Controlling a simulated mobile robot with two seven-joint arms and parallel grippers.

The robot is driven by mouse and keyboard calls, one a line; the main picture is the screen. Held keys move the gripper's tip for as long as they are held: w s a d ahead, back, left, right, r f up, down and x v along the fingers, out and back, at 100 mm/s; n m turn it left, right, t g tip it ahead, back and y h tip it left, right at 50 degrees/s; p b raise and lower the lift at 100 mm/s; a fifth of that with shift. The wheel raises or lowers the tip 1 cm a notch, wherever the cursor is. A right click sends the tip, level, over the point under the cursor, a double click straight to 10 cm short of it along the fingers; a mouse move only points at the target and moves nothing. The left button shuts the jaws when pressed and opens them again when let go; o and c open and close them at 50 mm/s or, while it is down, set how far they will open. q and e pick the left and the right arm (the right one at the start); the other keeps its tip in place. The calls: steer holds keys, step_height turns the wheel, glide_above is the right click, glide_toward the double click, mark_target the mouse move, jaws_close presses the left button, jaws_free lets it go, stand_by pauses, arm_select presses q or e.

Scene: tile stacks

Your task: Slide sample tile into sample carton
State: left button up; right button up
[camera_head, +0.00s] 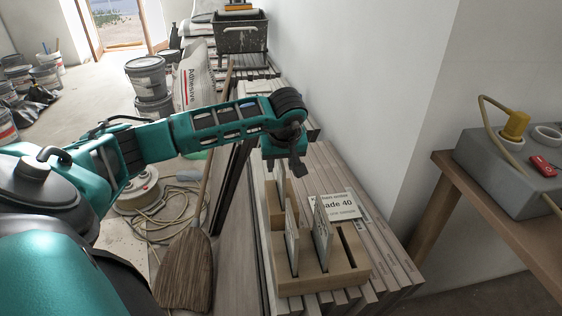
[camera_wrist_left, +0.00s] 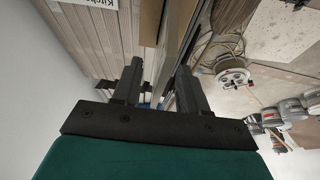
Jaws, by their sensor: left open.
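A pale wooden block with slots (camera_head: 345,278), which may be the sample carton, sits on the stacked boards at lower centre in the head view. Thin pale tiles (camera_head: 322,235) stand upright in it, and one slot at its right is empty. I cannot tell which tile is the sample tile. My left gripper (camera_head: 297,172) is above the block's far end, pointing down, close to the rear tile (camera_head: 281,185). In the left wrist view its two fingers (camera_wrist_left: 160,88) are apart, with thin edges showing between them; contact cannot be told. My right gripper is out of view.
A white card reading "ade 40" (camera_head: 338,206) lies beside the block. A broom (camera_head: 188,265) and a cable reel (camera_head: 138,190) are at the left. A wall and a wooden table (camera_head: 470,185) with a grey case are at the right.

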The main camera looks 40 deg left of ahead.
arm_select(q)
steer(key=shift+p+v, duration=2.55)
steer(key=shift+v, duration=0.5)
steer(key=p+v, duration=0.2)
steer(key=v, duration=1)
steer(key=shift+r, duration=0.35)
steer(key=shift+s+d, duration=0.1)
steer(key=shift+s, duration=0.05)
